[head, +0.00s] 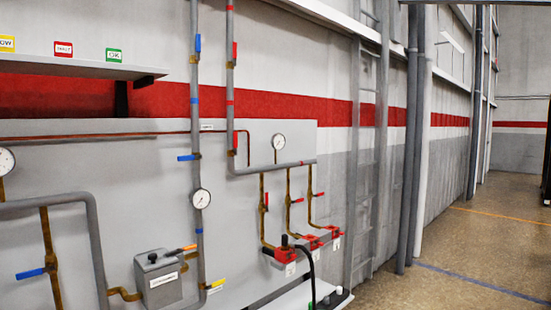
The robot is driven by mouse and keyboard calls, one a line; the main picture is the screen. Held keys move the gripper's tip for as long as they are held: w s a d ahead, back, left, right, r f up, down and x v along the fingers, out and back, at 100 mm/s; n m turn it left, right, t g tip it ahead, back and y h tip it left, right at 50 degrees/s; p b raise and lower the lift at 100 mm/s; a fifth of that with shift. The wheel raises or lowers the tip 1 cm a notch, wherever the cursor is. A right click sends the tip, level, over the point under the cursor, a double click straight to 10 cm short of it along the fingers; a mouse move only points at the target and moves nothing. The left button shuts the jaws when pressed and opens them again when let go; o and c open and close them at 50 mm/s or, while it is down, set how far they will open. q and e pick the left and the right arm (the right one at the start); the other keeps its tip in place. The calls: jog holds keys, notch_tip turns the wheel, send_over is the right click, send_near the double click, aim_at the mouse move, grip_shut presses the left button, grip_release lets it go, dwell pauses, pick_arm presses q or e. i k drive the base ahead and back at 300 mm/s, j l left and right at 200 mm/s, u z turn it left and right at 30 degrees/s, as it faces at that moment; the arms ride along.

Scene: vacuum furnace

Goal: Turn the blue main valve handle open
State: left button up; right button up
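Three blue valve handles show in the head view. One upper blue handle (198,43) stands upright along the vertical grey pipe near the top. A middle blue handle (188,157) sticks out to the left, across the same pipe. A lower blue handle (30,273) lies crosswise at a brass pipe at the lower left. I cannot tell which of them is the main valve's. Neither of my grippers is in view, so nothing is seen touching the handles.
Red handles (235,52) and brass pipes cover the panel. Round gauges (201,198) sit on the pipes. A grey box (158,280) with an orange-tipped lever stands below. A shelf (70,66) juts out at the upper left. Open floor (480,235) lies to the right.

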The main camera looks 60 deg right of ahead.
aim_at(180, 158)
jog(key=i+l+z, duration=0.15)
jog(key=l+z, duration=0.15)
jog(key=l, duration=0.2)
jog(key=i+l+z, duration=0.3)
jog(key=l, duration=0.15)
jog(key=i+l+z, duration=0.3)
jog(key=k+l, duration=0.1)
